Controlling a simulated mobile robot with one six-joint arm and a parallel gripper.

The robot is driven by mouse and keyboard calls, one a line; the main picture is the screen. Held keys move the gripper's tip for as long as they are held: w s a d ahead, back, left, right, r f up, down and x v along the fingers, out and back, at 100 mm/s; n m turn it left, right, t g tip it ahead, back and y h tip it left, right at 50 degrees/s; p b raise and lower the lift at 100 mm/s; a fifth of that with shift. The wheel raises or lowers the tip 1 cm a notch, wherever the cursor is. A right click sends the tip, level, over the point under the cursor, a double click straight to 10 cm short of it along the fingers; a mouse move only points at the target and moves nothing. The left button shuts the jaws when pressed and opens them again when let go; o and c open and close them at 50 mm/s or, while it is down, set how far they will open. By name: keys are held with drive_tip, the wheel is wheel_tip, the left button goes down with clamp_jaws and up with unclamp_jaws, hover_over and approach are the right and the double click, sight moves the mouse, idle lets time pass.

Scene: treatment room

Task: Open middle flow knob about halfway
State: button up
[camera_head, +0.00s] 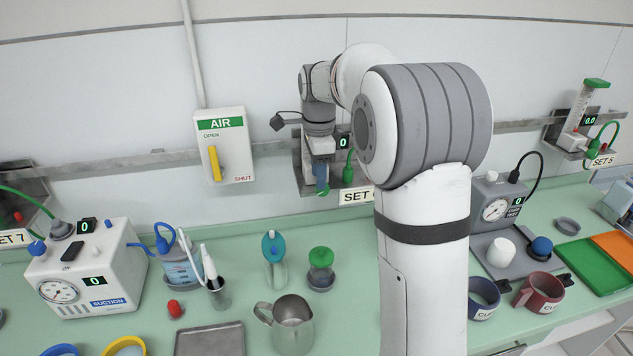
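The middle flow unit (307,176) hangs on the wall rail, above a plate that reads "SET" with its number hidden by my arm. Its small display (343,142) shows 0, and a green hose fitting (347,172) is at its right. My gripper (321,172) points down in front of this unit and hides most of it, including the knob. A bluish part shows at the fingertips; I cannot tell whether the fingers touch or hold the knob.
The AIR box (225,145) with a yellow lever is on the wall to the left. Another flow unit (578,125), marked SET 5, is at the right.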

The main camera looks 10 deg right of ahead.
drive_tip(key=shift+f, duration=1.8)
drive_tip(key=c, duration=0.9)
drive_tip(key=shift+o, duration=0.2)
drive_tip(key=shift+a+f+h, duration=0.2)
drive_tip(key=shift+f+h, duration=0.15)
drive_tip(key=shift+h, duration=0.65)
drive_tip(key=shift+h+b, duration=0.4)
drive_tip(key=shift+h, duration=0.1)
drive_tip(key=o, duration=0.9)
drive_tip(key=shift+s+r, duration=0.1)
drive_tip(key=shift+r, duration=0.05)
drive_tip(key=shift+c, duration=0.2)
